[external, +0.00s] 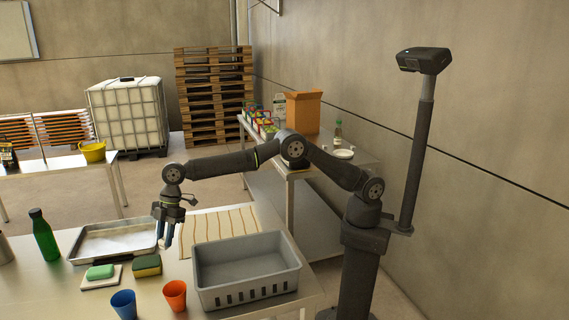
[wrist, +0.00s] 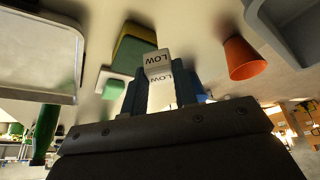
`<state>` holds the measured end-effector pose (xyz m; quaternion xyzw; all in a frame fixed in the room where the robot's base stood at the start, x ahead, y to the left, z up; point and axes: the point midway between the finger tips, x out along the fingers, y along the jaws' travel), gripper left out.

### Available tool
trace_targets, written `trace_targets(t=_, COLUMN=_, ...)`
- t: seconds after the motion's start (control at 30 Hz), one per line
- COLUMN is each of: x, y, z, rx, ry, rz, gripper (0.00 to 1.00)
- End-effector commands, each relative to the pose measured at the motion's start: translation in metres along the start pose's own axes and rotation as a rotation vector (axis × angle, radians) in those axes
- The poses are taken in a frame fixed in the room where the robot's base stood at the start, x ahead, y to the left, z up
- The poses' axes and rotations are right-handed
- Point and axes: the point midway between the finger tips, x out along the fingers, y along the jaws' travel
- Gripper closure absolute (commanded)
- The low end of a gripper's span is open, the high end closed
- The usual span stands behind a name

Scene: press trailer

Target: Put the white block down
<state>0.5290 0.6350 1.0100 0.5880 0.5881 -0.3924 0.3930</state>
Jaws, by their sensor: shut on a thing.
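The white block (wrist: 158,60) has "LOW" printed on its faces and sits between the fingertips of my gripper (wrist: 161,84) in the wrist view. My gripper is shut on it. In the external view my gripper (external: 167,236) points down over the metal table, between the metal tray and the grey bin. I cannot make out the block in that view. I cannot tell whether the block touches the table.
Around my gripper are the metal tray (external: 85,243), green-and-yellow sponge (external: 147,265), green soap (external: 100,271), orange cup (external: 175,296), blue cup (external: 124,304), grey bin (external: 247,291) and striped cloth (external: 225,222). A green bottle (external: 44,238) stands farther left.

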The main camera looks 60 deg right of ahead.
Motion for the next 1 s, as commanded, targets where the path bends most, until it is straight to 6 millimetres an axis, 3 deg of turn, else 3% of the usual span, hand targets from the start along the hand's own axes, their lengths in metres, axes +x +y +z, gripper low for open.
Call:
trace_targets(t=0.2, x=0.047, y=-0.021, z=-0.031, rx=-0.002, ry=-0.001, rz=-0.002, gripper=0.96)
trace_targets(t=0.4, x=0.066, y=-0.029, z=-0.045, rx=0.0, ry=0.0, rz=0.0, gripper=0.96)
trace_targets(t=0.57, x=0.073, y=-0.031, z=-0.046, rx=0.001, ry=-0.001, rz=0.0, gripper=0.96)
trace_targets(t=0.8, x=0.103, y=-0.031, z=-0.032, rx=0.002, ry=-0.002, rz=0.001, gripper=0.96)
trace_targets(t=1.0, x=0.106, y=-0.031, z=-0.031, rx=0.002, ry=0.0, rz=0.002, gripper=0.96)
